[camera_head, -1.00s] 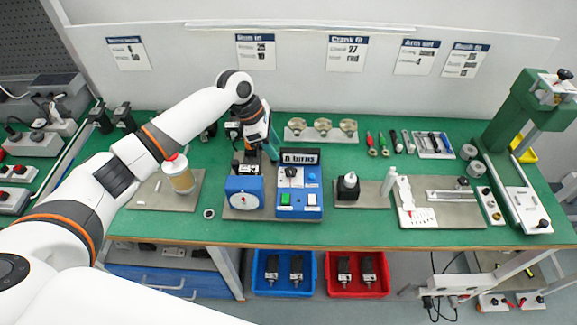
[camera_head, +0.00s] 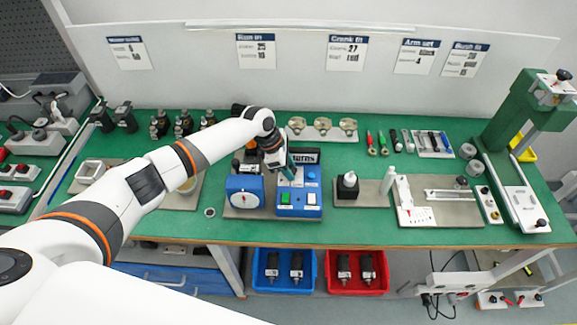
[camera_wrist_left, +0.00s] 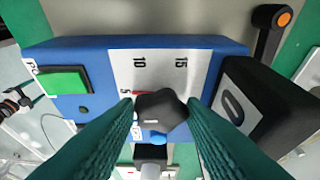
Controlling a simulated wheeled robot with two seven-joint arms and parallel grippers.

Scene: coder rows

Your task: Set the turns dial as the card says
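My right gripper is not in view.
A blue box with a round white gauge (camera_head: 244,192) stands just left of the turns box. Cards hang on the back wall; one (camera_head: 256,50) has two lines with numbers, blurred. A black block (camera_head: 347,187) stands to the right.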

